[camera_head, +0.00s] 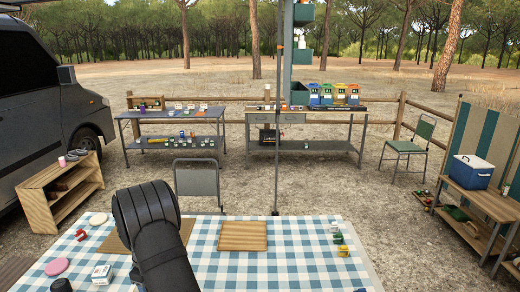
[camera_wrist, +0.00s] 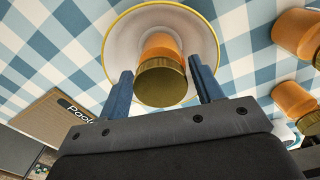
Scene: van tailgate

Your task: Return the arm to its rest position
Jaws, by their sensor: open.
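My gripper (camera_wrist: 160,68) is open in the wrist view, with its two blue fingers apart. An orange jar with a dark gold lid (camera_wrist: 160,84) shows between and beyond the fingers. I cannot tell how far it is from them. The jar stands on a white plate with a yellow rim (camera_wrist: 122,42). In the head view my dark arm reaches over the checked tablecloth (camera_head: 300,265) left of centre, and my gripper is hidden there.
More orange jars (camera_wrist: 295,100) are at the right of the wrist view. On the table are a wooden board (camera_head: 243,236), a pink disc (camera_head: 57,266) and small items at the right edge. A chair (camera_head: 197,180) stands behind the table.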

